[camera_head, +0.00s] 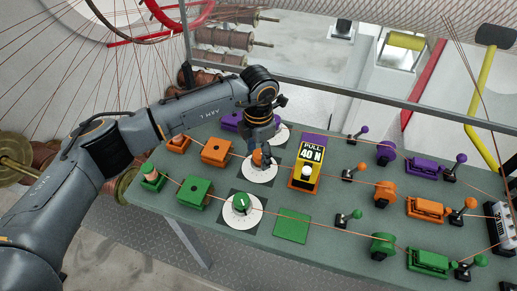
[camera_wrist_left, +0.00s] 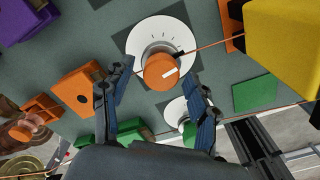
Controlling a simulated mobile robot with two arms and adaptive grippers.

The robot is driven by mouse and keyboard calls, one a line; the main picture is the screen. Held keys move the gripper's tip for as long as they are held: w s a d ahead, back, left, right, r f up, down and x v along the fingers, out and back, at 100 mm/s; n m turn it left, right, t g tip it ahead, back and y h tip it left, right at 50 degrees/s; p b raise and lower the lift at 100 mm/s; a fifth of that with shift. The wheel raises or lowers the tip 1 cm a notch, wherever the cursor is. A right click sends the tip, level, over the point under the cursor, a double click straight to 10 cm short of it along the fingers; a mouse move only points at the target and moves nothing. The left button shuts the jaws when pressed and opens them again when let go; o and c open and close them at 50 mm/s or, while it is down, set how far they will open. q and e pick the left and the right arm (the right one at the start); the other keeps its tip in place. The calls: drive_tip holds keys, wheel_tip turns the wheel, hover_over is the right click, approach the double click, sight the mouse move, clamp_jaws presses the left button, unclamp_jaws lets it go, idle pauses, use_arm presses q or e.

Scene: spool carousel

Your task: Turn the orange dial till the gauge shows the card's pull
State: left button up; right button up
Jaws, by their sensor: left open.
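The orange dial (camera_head: 257,157) sits on a white round scale plate (camera_head: 260,175) in the middle row of the bench. My left gripper (camera_head: 266,149) is over the dial. Its open fingers (camera_wrist_left: 158,74) stand either side of the dial; I cannot tell whether they touch it. The card (camera_head: 311,153) reads "PULL 40 N" and stands on a yellow box (camera_head: 303,183). No gauge reading is legible. My right gripper is out of view.
A green dial (camera_head: 240,203) is in front, and green, orange and purple blocks and levers line the rows. Wires run along the rows. A white box (camera_head: 501,225) stands at the right end. The yellow box (camera_wrist_left: 285,35) is close beside the dial.

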use_arm(q)
drive_tip(key=shift+f, duration=0.2)
drive_tip(key=shift+c, duration=0.5)
drive_tip(key=c, duration=1.1)
drive_tip(key=shift+o, duration=0.2)
drive_tip(key=shift+f+m+b, duration=0.1)
drive_tip(key=shift+m+b, duration=0.2)
drive_tip(key=shift+b, duration=0.3)
drive_tip(key=m+b, duration=0.7)
drive_tip(key=b, duration=0.5)
drive_tip(key=shift+w+f+m, duration=0.1)
drive_tip(key=shift+w+m, duration=0.05)
drive_tip(key=shift+m, duration=0.25)
drive_tip(key=shift+r+m+b, duration=0.25)
drive_tip(key=shift+m+b, duration=1.1)
drive_tip(key=shift+m, duration=0.35)
drive_tip(key=o, duration=1.2)
drive_tip(key=shift+c, duration=0.2)
